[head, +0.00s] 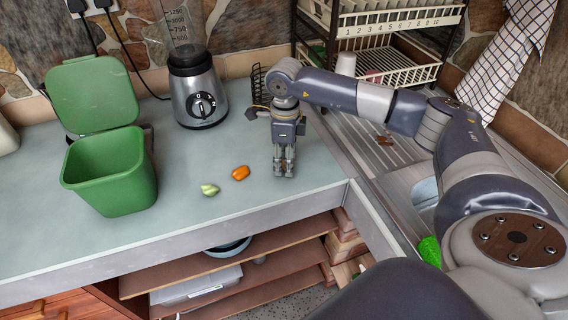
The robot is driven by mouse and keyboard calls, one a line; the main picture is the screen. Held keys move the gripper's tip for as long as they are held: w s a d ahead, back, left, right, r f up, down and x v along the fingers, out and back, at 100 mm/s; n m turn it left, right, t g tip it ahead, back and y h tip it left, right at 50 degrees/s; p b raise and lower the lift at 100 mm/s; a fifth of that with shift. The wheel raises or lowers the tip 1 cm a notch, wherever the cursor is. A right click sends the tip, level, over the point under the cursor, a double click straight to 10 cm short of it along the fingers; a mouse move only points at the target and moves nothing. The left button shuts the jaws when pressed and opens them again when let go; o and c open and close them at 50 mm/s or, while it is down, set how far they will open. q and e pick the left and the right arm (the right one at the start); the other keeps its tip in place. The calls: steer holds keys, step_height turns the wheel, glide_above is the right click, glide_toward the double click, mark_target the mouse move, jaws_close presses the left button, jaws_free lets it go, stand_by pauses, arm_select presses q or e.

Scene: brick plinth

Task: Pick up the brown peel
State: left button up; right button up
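A small brown piece (384,140), which looks like the brown peel, lies on the ribbed metal drainer at the right in the head view. My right gripper (284,174) points down over the grey-green counter, well to the left of that piece. Its two fingers are close together, and I see nothing between them. An orange piece (240,173) and a pale green piece (209,190) lie on the counter to the left of the gripper. My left gripper is not in view.
An open green bin (112,178) stands at the left of the counter (190,155). A blender (197,95) stands at the back. A dish rack (385,20) with a white cup (345,64) is behind the drainer (345,130). My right arm spans the sink side.

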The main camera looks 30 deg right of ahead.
mark_target(284, 162)
steer(key=c, duration=0.4)
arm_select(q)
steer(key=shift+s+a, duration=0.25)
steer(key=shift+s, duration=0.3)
arm_select(e)
steer(key=shift+r, duration=0.1)
steer(key=shift+r+b, duration=0.3)
steer(key=shift+r, duration=0.15)
step_height(284, 162, up, 2)
steer(key=shift+r+b, duration=0.2)
steer(key=shift+b, duration=0.35)
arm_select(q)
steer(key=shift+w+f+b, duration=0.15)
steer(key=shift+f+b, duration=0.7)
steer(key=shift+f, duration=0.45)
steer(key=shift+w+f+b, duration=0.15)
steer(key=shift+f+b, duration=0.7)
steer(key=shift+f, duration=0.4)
arm_select(e)
steer(key=shift+s+a+r, duration=0.25)
steer(key=shift+s+a, duration=1.5)
steer(key=shift+a, duration=0.3)
steer(key=shift+s+a+r, duration=0.3)
steer(key=shift+s+a, duration=1.4)
steer(key=shift+a, duration=0.35)
steer(key=shift+s+a+r, duration=0.25)
steer(key=shift+s+a, duration=1.5)
steer(key=shift+a, duration=0.3)
